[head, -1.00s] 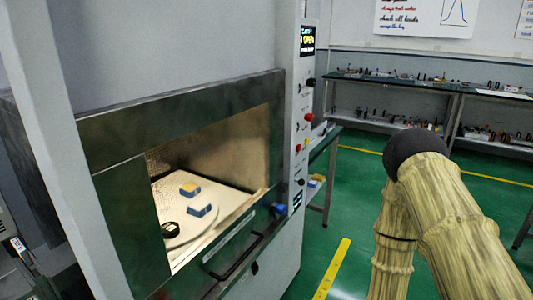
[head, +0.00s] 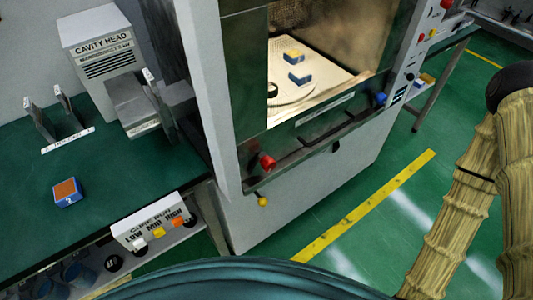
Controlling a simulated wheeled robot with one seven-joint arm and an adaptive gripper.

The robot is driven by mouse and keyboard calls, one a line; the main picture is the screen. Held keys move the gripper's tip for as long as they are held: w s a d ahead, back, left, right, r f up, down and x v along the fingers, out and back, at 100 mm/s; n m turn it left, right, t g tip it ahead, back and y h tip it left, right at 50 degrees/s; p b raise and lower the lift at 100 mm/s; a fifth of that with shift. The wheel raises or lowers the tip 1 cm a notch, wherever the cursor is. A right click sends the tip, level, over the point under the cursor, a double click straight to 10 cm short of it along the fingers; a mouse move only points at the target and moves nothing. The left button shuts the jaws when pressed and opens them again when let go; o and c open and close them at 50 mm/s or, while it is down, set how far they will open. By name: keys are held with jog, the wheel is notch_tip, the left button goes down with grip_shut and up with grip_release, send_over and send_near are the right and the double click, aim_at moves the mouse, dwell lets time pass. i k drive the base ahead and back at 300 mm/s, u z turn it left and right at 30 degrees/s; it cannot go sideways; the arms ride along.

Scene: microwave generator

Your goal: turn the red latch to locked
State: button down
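The red latch (head: 267,162) is a small red knob at the lower left of the microwave generator's front (head: 232,95), beside the open cavity. Whether it is locked or unlocked cannot be told at this size. A similar blue latch (head: 381,98) sits at the lower right of the opening. My arm shows at the right edge, well away from the red latch. My gripper is out of view.
A yellow knob (head: 263,200) is below the red latch. Blue blocks (head: 300,78) lie on the turntable inside. A green bench (head: 30,200) at left holds a cavity head (head: 105,55) and an orange-topped block (head: 67,192). Green floor (head: 330,215) is clear in front.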

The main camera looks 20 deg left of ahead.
aim_at(263, 162)
jog(key=u, duration=0.95)
jog(key=k, duration=1)
jog(key=z, duration=0.75)
